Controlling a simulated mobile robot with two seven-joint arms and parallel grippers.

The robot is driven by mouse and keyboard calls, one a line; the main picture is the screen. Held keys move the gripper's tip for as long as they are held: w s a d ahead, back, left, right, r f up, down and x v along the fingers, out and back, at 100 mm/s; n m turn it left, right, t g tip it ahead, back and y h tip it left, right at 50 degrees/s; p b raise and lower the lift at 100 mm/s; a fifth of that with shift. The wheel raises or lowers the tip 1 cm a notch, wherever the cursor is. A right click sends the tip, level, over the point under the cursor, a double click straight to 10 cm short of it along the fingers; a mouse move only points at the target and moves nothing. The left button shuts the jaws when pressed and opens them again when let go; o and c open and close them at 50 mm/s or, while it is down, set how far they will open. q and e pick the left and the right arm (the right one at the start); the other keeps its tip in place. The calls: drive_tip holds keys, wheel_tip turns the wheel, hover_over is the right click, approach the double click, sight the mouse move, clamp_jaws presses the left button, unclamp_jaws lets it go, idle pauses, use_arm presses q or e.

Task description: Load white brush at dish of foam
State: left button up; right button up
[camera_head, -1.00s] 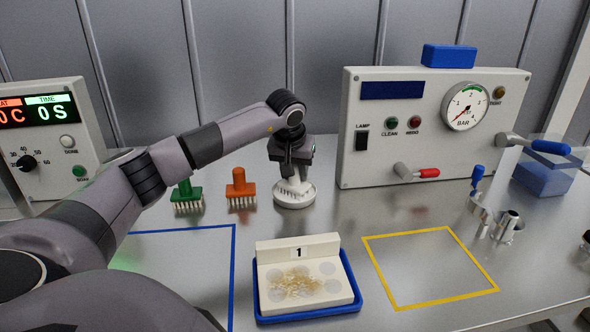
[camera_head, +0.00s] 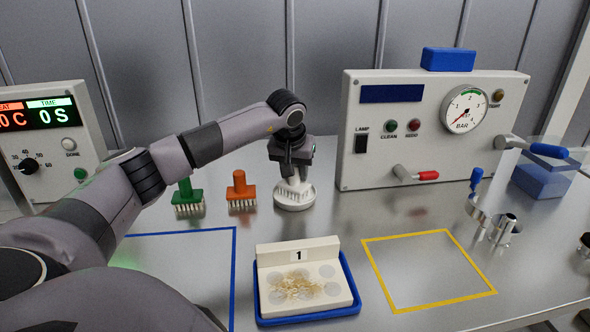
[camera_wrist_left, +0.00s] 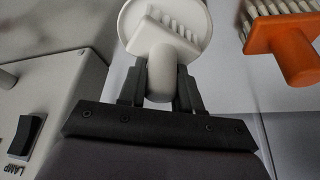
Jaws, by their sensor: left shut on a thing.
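The white brush (camera_head: 293,186) stands upright, bristles down, at the round white dish (camera_head: 295,204). My left gripper (camera_head: 294,172) is shut on its handle from above. In the left wrist view the white brush (camera_wrist_left: 172,50) sits between the fingers of my left gripper (camera_wrist_left: 160,88), with the white dish (camera_wrist_left: 133,14) right behind it. Whether the bristles touch foam in the dish cannot be told. My right gripper does not show.
An orange brush (camera_head: 240,190) and a green brush (camera_head: 187,197) stand left of the dish. A blue tray (camera_head: 308,319) holds a block marked 1 in front. A machine with a gauge (camera_head: 464,108) stands at right. The yellow-outlined area (camera_head: 428,270) is empty.

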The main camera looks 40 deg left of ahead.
use_arm(q)
drive_tip(key=shift+r+p, duration=2.55)
drive_tip(key=shift+r, duration=0.65)
drive_tip(key=shift+f, duration=0.1)
